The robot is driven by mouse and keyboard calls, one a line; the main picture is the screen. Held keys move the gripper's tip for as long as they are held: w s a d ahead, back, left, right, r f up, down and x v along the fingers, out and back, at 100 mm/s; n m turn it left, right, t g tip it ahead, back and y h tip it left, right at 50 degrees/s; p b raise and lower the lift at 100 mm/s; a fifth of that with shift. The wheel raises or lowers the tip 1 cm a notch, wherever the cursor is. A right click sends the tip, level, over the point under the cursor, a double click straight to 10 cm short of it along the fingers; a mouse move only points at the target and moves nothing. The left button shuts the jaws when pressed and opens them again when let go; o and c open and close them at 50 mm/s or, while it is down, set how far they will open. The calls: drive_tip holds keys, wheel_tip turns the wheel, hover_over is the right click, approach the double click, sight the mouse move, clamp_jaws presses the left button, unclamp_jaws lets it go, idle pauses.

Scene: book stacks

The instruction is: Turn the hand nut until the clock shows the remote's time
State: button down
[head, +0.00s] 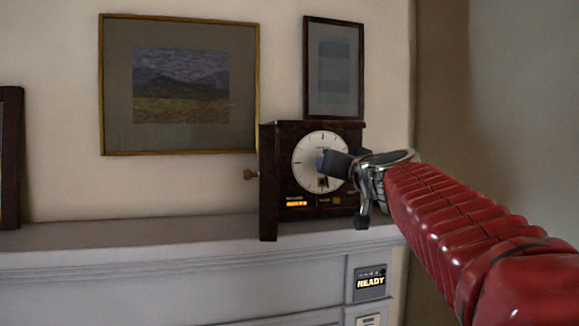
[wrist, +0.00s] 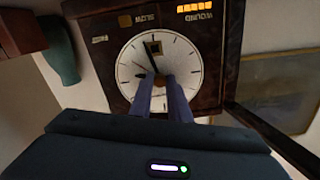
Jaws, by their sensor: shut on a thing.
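A dark wooden clock (head: 268,150) with a round white dial (head: 308,146) stands on the mantel. The wrist view shows it upside down, with its dial (wrist: 190,55) ahead of my gripper. My gripper (wrist: 160,84) is shut at the dial's centre, on the hand nut, which the fingers hide; in the head view my gripper (head: 322,162) covers the dial's middle and right. In the wrist view a long black hand (wrist: 150,58) points up in the picture and a short one (wrist: 140,75) points left. The remote's time is not readable in either view.
Amber bars beside WOUND (wrist: 194,8) are lit; the lamp by SLOW (wrist: 125,20) is dimmer. A brass knob (head: 250,174) sticks out of the clock's left side. A READY panel (head: 370,282) is on the mantel front. A teal vase (wrist: 60,50) stands beside the clock.

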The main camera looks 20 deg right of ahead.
drive_tip(key=c, duration=1.7)
unclamp_jaws()
drive_tip(key=shift+w+d+f, duration=0.15)
drive_tip(key=shift+d+f, duration=0.1)
drive_tip(key=shift+o, duration=0.2)
drive_tip(key=shift+a+r, duration=0.1)
drive_tip(key=s, duration=1.4)
